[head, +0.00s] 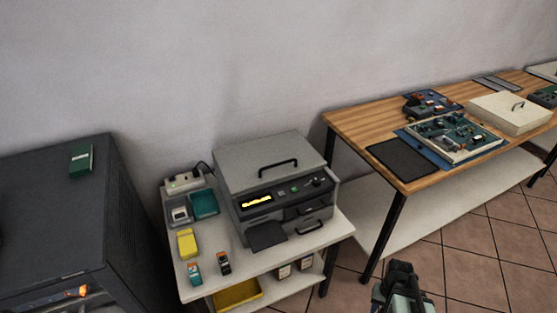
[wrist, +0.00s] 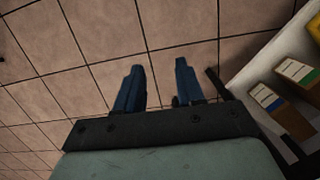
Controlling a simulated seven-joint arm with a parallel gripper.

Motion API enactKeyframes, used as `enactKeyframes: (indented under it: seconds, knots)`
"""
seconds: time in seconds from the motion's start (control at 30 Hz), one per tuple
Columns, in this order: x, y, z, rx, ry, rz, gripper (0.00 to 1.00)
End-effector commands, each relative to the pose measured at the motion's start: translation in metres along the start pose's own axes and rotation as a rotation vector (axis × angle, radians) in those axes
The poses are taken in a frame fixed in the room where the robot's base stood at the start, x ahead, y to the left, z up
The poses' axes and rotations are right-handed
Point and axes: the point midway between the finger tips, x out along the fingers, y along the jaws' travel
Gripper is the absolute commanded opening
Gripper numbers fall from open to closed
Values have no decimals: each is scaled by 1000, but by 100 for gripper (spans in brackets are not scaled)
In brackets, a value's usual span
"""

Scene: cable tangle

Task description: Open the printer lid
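The grey printer (head: 285,205) stands on a small white table in the head view. Its flat lid (head: 250,165) lies shut on top, with a dark arched handle (head: 277,165) across it. The front panel has a lit yellow display (head: 257,202). My gripper (head: 401,270) is at the bottom of the head view, right of the printer and apart from it. In the wrist view its two dark blue fingers (wrist: 157,88) are spread with only floor tiles between them. The printer is not visible in the wrist view.
The small table (head: 200,260) also holds small boxes and a yellow item (head: 187,243). A wooden table (head: 365,124) with circuit boards stands at the right. A dark cabinet (head: 60,220) is at the left. Tiled floor (head: 465,255) lies open around my gripper.

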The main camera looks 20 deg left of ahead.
Motion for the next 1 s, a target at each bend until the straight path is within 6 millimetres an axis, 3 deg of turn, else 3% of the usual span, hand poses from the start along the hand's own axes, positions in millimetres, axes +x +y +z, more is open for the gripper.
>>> enactKeyframes:
  seconds: [0.27, 0.47, 0.77, 1.0]
  knots:
    - [-71, -25, -63, 53, 114, -8, 38]
    - [-125, -60, -104, 123, 175, -25, 38]
    - [-217, -144, -155, 273, 233, -72, 38]
    - [-299, -232, -174, 413, 252, -123, 38]
